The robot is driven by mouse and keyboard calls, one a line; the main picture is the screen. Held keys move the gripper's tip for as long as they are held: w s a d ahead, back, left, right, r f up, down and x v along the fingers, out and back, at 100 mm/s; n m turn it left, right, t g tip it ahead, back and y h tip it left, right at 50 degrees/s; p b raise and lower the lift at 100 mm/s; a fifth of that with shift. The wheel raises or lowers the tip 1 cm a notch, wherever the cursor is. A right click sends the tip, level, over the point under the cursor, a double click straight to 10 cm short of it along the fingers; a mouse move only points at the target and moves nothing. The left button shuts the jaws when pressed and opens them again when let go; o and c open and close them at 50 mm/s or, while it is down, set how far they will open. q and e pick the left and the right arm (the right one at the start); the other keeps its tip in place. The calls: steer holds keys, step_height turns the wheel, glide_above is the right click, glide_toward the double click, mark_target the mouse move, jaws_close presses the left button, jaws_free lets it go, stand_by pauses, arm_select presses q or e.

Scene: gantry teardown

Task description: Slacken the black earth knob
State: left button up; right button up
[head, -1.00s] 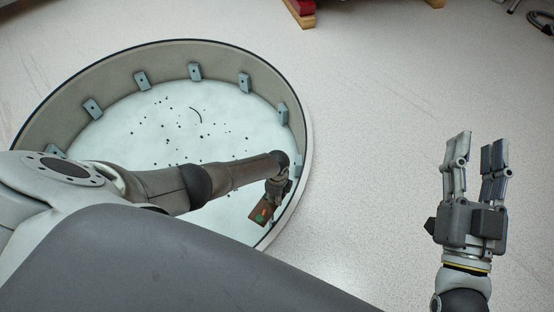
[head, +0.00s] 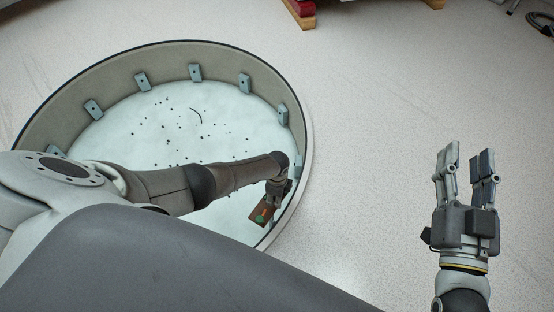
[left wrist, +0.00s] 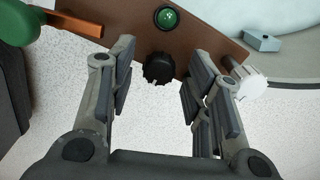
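The black knob (left wrist: 158,68) sits at the edge of a brown panel (left wrist: 205,32) in the left wrist view. My left gripper (left wrist: 155,85) is open, with its fingers on either side of the knob and a gap visible on both sides. In the head view my left gripper (head: 277,188) is small at the panel (head: 262,211) by the round pit's right rim; the knob cannot be made out there. My right gripper (head: 467,160) is open and empty over the floor at the right.
The panel also bears a green round button (left wrist: 167,17), a white knob (left wrist: 246,82) and a green-and-orange lever (left wrist: 95,27). A large round tub (head: 110,72) with several grey blocks inside its wall stands at the left.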

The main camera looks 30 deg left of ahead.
stand_by(0.3)
arm_select(q)
step_height(320, 180, up, 12)
stand_by(0.8)
stand_by(0.5)
